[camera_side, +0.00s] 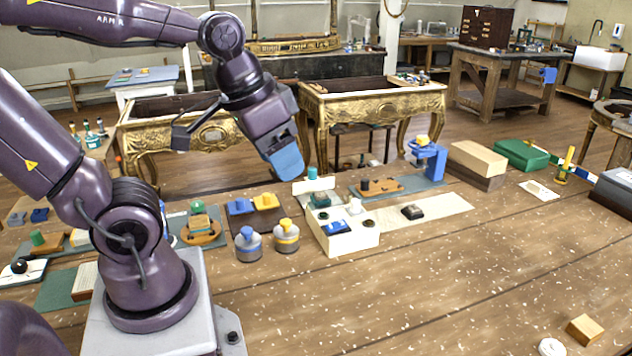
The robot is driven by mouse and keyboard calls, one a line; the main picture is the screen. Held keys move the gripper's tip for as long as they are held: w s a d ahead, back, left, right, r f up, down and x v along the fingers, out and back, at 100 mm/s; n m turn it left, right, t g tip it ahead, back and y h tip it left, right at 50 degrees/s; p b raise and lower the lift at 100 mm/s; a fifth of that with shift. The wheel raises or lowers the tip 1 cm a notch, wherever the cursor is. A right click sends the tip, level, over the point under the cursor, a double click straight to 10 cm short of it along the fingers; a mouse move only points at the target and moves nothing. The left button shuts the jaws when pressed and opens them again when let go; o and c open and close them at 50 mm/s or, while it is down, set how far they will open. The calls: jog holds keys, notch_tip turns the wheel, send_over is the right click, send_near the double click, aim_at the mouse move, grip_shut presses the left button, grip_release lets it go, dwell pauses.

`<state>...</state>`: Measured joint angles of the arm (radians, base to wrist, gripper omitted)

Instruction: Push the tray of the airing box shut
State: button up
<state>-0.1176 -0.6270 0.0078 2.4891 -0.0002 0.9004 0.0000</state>
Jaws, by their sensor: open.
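A white box (343,242) stands on the bench near the middle of the view and looks like the airing box. A white upper piece with a teal knob (312,172) stands at its back left. My gripper (287,165), with blue fingers, hangs in the air above and left of the box, pointing down. It appears apart from the box and holds nothing visible.
Two jars, blue-topped (248,244) and yellow-topped (286,236), stand just left of the box. A pale mat (430,208) lies right. The bench front is mostly clear, with a wooden block (584,329).

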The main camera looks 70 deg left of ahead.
jog(key=w+a+f+n+g+h, duration=0.1)
jog(key=w+a+f+n, duration=0.1)
jog(key=w+a+n, duration=0.3)
jog(key=w+a+f+n+g, duration=0.1)
jog(key=w+a+n, duration=0.1)
jog(key=a, duration=0.5)
jog(key=n+t+h, duration=0.2)
jog(key=n+t, duration=0.4)
jog(key=n, duration=1.9)
send_near(312, 168)
jog(key=x, duration=1)
jog(key=shift+d, duration=0.1)
jog(key=shift+c, duration=0.2)
grip_shut()
